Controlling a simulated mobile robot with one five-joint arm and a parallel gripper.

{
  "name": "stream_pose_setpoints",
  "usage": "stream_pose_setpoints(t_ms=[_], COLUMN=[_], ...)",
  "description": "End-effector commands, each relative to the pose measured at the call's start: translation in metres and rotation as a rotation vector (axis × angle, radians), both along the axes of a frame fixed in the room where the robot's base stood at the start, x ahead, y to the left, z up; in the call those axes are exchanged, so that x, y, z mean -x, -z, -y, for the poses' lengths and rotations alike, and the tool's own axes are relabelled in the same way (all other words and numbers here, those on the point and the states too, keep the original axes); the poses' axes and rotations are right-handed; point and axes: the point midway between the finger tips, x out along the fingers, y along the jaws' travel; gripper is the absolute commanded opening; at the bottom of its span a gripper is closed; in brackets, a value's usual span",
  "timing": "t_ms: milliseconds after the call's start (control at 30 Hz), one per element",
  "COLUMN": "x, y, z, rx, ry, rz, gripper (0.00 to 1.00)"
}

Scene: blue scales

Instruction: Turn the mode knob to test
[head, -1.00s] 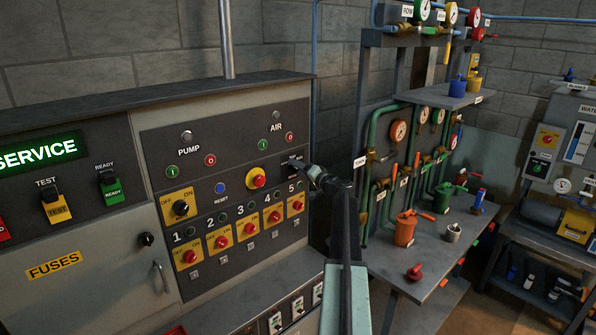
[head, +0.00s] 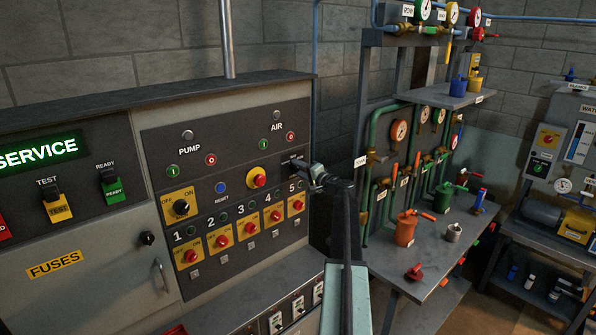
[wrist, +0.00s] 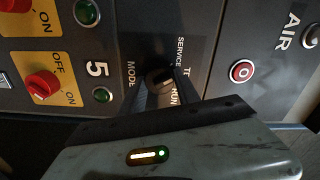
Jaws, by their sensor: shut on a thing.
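The mode knob (wrist: 158,77) is a small dark knob on the dark panel, in the middle of the wrist view. Beside it are the labels MODE, SERVICE and RUN, and a partly hidden label starting with T. My gripper (wrist: 160,88) is shut on the knob; its grey body covers the lower part of that view. In the head view my gripper (head: 304,168) is at the right edge of the control panel and hides the knob. I cannot tell which label the knob points at. A green-lit display (head: 38,152) reads SERVICE.
A red AIR button (wrist: 242,71) is right of the knob in the wrist view. The number 5 switch (wrist: 42,84) and a green lamp (wrist: 101,95) are to its left. A yellow-based red button (head: 258,178) is left of my gripper in the head view. A bench with valves (head: 405,230) stands right.

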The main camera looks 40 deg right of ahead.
Motion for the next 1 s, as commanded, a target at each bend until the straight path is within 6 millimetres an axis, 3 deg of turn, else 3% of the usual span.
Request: stream_pose_setpoints(t_ms=[500,1000], x=[0.0001,0.0008], y=[-0.0008,-0.0004], z=[0.0033,0.0040], rx=[-0.415,-0.559], ry=[0.007,0.008], rz=[0.035,0.045], gripper=[0.00,0.00])
